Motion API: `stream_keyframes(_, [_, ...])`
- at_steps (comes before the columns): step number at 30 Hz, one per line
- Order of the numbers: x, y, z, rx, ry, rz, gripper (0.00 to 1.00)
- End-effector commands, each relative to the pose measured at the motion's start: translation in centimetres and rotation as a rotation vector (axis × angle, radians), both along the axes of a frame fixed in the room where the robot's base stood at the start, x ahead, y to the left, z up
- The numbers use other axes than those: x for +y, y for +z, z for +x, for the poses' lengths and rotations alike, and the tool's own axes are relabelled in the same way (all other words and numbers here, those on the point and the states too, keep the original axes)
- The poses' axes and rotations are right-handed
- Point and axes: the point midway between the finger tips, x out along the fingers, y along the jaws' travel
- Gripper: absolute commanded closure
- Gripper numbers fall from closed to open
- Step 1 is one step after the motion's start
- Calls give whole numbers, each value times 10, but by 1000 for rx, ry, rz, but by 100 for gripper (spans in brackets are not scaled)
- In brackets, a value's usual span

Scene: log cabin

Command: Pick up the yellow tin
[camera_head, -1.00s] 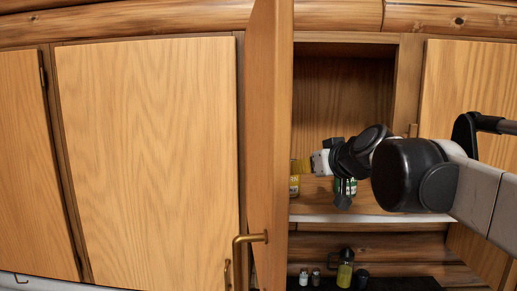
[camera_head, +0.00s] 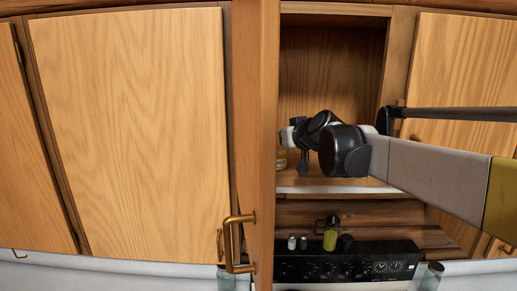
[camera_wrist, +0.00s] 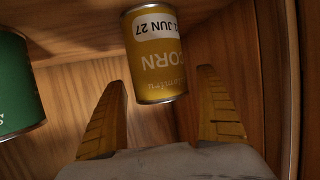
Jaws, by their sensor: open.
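The yellow tin (camera_wrist: 158,65) has a corn label and shows upside down in the wrist view, inside the wooden cupboard. In the head view only a small part of the yellow tin (camera_head: 281,160) shows, beside the open door's edge. My gripper (camera_wrist: 167,82) is open in the wrist view.
A green tin (camera_wrist: 18,85) is at the left of the wrist view. The open cupboard door (camera_head: 256,150) stands left of my arm. Below are a stove panel (camera_head: 350,264), a yellow bottle (camera_head: 330,238) and small shakers (camera_head: 297,242). The cupboard wall is close on the right in the wrist view.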

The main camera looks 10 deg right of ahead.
Motion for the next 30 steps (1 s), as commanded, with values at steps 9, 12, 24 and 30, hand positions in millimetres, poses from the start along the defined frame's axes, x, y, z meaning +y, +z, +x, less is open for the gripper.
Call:
stream_keyframes(9, [0,0,0,0,0,0,61])
stream_keyframes(12, [0,0,0,0,0,0,84])
stream_keyframes(24, [0,8,0,0,0,0,84])
stream_keyframes(30, [0,39,-1,-1,0,0,84])
